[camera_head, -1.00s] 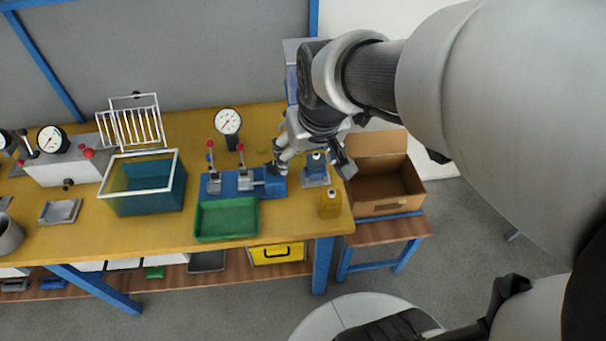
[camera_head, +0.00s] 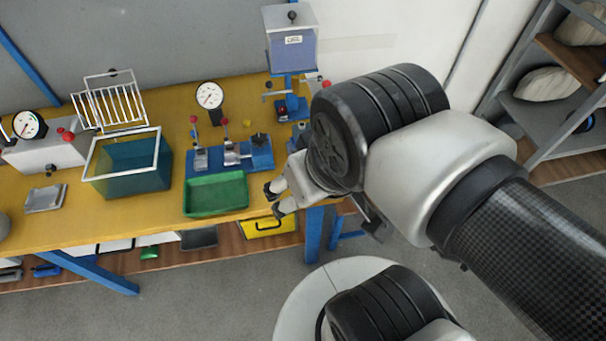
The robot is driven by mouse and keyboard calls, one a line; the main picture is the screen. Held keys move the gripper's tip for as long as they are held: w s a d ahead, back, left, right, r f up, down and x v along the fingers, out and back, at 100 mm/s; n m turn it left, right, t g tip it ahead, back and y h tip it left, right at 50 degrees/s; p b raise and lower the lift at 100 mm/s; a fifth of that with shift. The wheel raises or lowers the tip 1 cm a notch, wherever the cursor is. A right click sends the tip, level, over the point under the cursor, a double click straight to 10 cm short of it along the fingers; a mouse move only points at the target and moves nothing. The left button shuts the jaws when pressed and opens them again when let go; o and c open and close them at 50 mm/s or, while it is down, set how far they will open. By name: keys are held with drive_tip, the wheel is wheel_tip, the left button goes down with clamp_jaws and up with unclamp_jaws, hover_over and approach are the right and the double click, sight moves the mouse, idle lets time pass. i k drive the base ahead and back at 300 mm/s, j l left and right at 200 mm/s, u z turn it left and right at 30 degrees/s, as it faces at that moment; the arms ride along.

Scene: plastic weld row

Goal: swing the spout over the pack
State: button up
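A hopper with a blue lower half and a white label (camera_head: 292,50) stands at the table's back right, on a blue stand with a small red part (camera_head: 290,104). I cannot make out a spout clearly. No pack can be told for certain, and the area right of the stand is hidden behind my arm. My gripper (camera_head: 274,201) is at the table's front right, just right of the green tray. Its two fingertips are apart with nothing seen between them.
A green tray (camera_head: 216,210) lies left of my gripper. A blue clamp fixture (camera_head: 262,157) with red-knobbed levers is behind it. A gauge (camera_head: 210,95), a teal tank (camera_head: 127,190) and a wire rack (camera_head: 108,105) stand further left. Shelves (camera_head: 555,95) are at the right.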

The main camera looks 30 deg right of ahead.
sight(269, 85)
drive_tip(key=i+j+z, duration=0.1)
drive_tip(key=i+z, duration=0.15)
drive_tip(key=i, duration=0.2)
drive_tip(key=i+j+z, duration=0.3)
drive_tip(key=i+l, duration=0.1)
